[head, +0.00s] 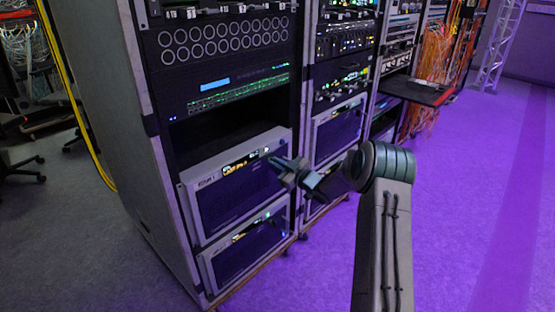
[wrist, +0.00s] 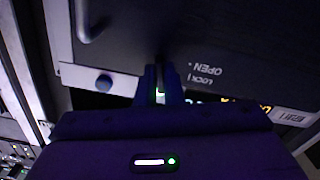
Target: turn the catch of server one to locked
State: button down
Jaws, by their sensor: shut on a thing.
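Server one (head: 235,195) is a grey-framed unit with a dark front and a label at its upper left, low in the nearest rack. My gripper (head: 272,160) is at the upper right of its front. In the wrist view my gripper (wrist: 160,85) has its two fingers close together, shut on the catch between them. The catch itself is mostly hidden by the fingers, so I cannot tell which way it points. The upside-down words OPEN (wrist: 207,70) and LOCK (wrist: 194,82) are printed on the panel beside the fingers.
A second similar server (head: 245,250) sits directly below. A dark empty bay (head: 225,130) is above server one. A round knob (wrist: 104,83) and a handle (wrist: 90,25) show near the fingers. Open purple-lit floor (head: 470,220) lies to the right.

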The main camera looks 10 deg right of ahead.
jog(key=shift+m+p, duration=0.95)
jog(key=shift+m, duration=0.85)
jog(key=c, duration=1.6)
grip_release()
jog(key=shift+o, duration=0.2)
jog(key=p+v, duration=0.2)
jog(key=v, duration=1.2)
